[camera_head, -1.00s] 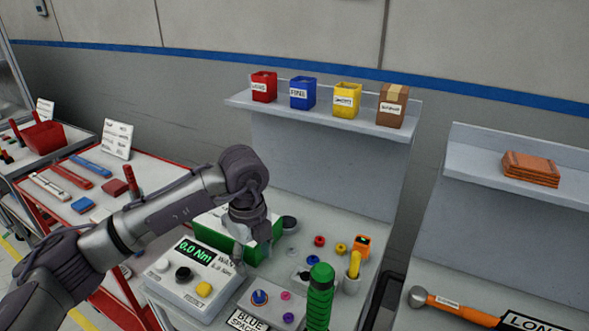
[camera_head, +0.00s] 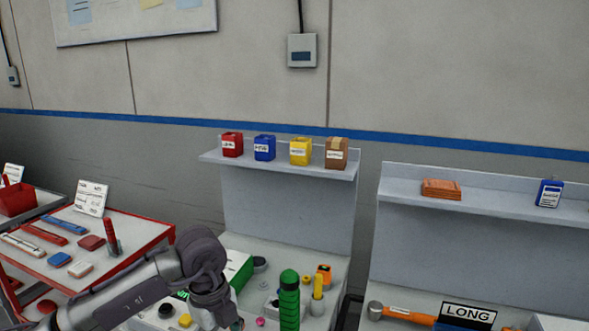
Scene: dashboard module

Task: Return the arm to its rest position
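My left arm (camera_head: 130,292) comes in from the lower left and bends down over the workbench. Its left gripper (camera_head: 228,318) points downward at the bottom edge of the picture, over the torque tester (camera_head: 168,322). The fingers are mostly cut off or hidden, so I cannot tell whether they are open or hold anything. Most of the tester is hidden by the arm and the picture's edge. My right gripper is not in view.
A green box (camera_head: 238,270) stands just behind the arm. A green-handled tool (camera_head: 289,300) stands upright to the right. A shelf (camera_head: 280,166) with several coloured bins is behind. A red-edged table (camera_head: 140,240) is at the left, a hammer (camera_head: 400,313) at the right.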

